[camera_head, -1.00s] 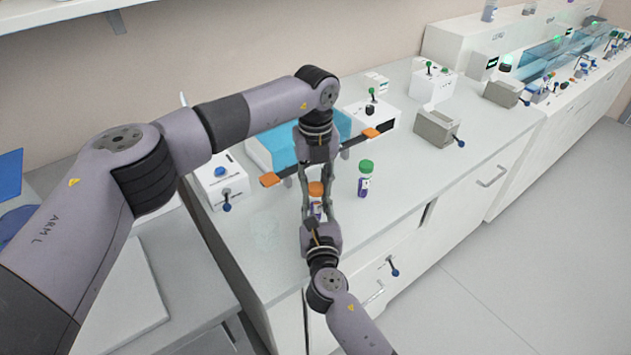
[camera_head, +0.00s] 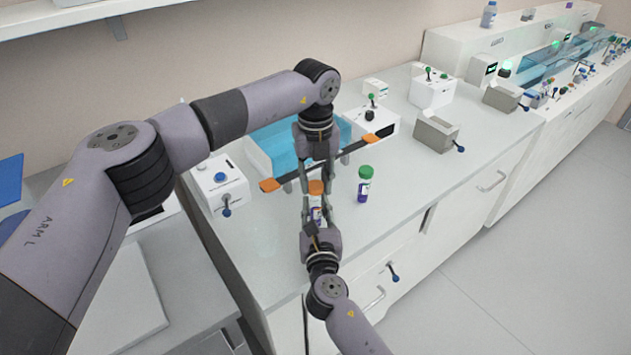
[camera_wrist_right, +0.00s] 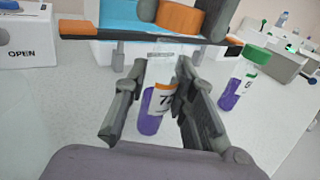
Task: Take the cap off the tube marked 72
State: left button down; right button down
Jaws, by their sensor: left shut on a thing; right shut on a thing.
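The tube marked 72 (camera_wrist_right: 161,100) has a purple lower part and a label with an orange band. My right gripper (camera_wrist_right: 160,110) is shut around its body and holds it upright; the tube also shows in the head view (camera_head: 316,214). The orange cap (camera_wrist_right: 180,18) is above the tube's clear top, apparently apart from it by a small gap. My left gripper (camera_head: 316,187) reaches down from above and is shut on this cap, which shows in the head view (camera_head: 316,187) between its fingertips.
A green-capped tube (camera_head: 364,184) with a purple bottom stands to the right on the bench (camera_head: 400,200). Behind the grippers are a blue-topped box (camera_head: 270,140) and a dark bar with orange ends (camera_head: 369,139). A white device with a blue button (camera_head: 220,182) stands at left.

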aim_at(315, 185)
pick_arm(q)
jog(key=shift+r, duration=2.05)
pick_arm(e)
jog(key=c, duration=1.2)
grip_release()
jog(key=shift+c, duration=0.2)
